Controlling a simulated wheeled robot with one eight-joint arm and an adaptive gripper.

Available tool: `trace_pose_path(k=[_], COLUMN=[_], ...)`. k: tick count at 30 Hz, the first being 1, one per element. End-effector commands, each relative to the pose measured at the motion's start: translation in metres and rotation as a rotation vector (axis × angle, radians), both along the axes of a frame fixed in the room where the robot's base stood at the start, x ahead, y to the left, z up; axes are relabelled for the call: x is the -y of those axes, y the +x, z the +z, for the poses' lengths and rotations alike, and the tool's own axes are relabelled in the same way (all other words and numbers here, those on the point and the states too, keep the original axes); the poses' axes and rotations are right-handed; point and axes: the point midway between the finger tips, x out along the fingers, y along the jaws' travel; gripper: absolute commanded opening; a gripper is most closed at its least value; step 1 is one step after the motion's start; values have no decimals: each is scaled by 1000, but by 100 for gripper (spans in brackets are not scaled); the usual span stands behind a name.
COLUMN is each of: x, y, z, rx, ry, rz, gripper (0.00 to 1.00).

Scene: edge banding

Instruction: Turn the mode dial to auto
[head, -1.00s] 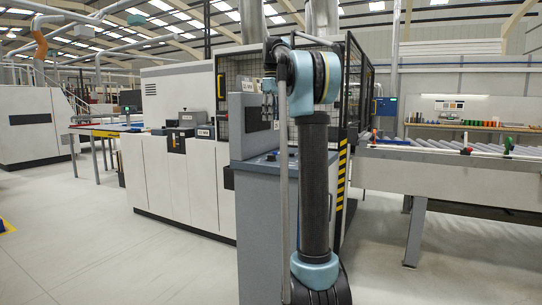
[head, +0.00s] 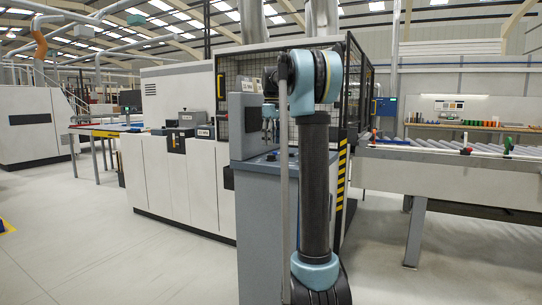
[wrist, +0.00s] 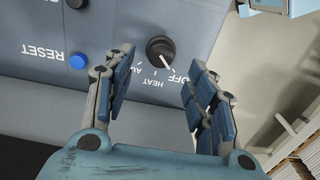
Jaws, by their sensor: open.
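The mode dial (wrist: 160,48) is a round black knob with a white pointer line, on the sloped grey console face in the wrist view. Upside-down labels OFF, HEAT and a partly hidden AU sit around it. The pointer slants towards the OFF side. My gripper (wrist: 157,80) is open and empty, with one blue-padded finger on each side just below the knob in the picture, not closed on it. The left finger covers part of the AU label. In the head view my gripper (head: 269,130) is above the console top (head: 245,164); the dial cannot be made out there.
A blue button (wrist: 78,62) marked RESET and a black knob (wrist: 76,3) share the panel. A black mesh guard (head: 230,70) stands behind the console. A roller conveyor (head: 450,150) is at right. The floor at left (head: 150,260) is clear.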

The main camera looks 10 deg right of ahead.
Motion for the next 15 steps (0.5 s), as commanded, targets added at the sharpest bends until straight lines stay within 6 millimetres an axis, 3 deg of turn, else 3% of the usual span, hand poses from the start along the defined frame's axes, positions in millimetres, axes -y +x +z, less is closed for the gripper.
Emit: trace_pose_path(k=[7,15], x=[0,0], y=[0,0], z=[-39,-60], rx=[0,0], ry=[0,0], rz=[0,0], gripper=[51,51])
